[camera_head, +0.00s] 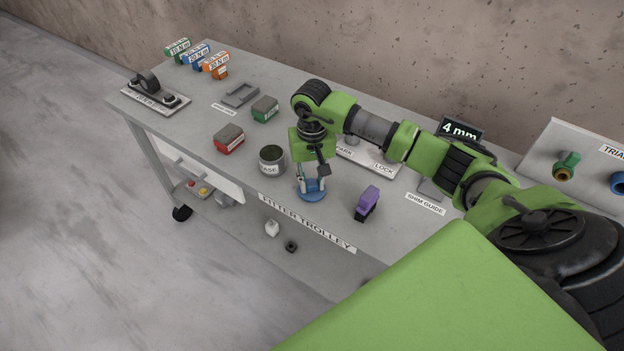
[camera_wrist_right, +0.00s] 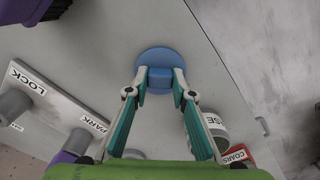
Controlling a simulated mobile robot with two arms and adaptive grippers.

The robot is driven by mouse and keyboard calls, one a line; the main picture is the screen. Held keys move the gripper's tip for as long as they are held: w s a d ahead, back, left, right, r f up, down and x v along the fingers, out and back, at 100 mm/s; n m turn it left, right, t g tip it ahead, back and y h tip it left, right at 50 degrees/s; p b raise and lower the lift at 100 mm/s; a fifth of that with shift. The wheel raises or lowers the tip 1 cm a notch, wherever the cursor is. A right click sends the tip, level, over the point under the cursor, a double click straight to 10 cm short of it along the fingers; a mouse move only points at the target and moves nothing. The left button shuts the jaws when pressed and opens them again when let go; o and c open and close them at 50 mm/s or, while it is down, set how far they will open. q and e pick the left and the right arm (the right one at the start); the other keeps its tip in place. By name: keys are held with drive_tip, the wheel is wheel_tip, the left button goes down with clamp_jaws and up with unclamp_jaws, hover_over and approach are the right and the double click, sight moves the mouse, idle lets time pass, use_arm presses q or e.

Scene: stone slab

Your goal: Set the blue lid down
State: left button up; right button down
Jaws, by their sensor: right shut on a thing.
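The blue lid (camera_head: 313,195) is a round disc with a raised block-shaped grip, near the front edge of the grey trolley top (camera_head: 335,212). My right gripper (camera_head: 311,186) points down over it, shut on the lid's grip. In the right wrist view the lid (camera_wrist_right: 152,58) shows between the two fingertips (camera_wrist_right: 159,78), over the grey top. I cannot tell whether its underside touches the surface. My left gripper is not in view.
Red (camera_head: 229,139) and green (camera_head: 265,109) boxes are farther left. A PARK/LOCK plate (camera_head: 370,160) lies behind the gripper.

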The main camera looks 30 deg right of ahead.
sight(312, 184)
drive_tip(key=shift+f, duration=0.15)
drive_tip(key=c, duration=1.8)
unclamp_jaws()
drive_tip(key=shift+o, duration=0.2)
drive_tip(key=shift+r, duration=0.3)
wheel_tip(312, 184, up, 12)
drive_tip(key=b, duration=0.3)
drive_tip(key=shift+b, duration=0.3)
drive_tip(key=shift+s+f, duration=0.1)
drive_tip(key=shift+f, duration=0.15)
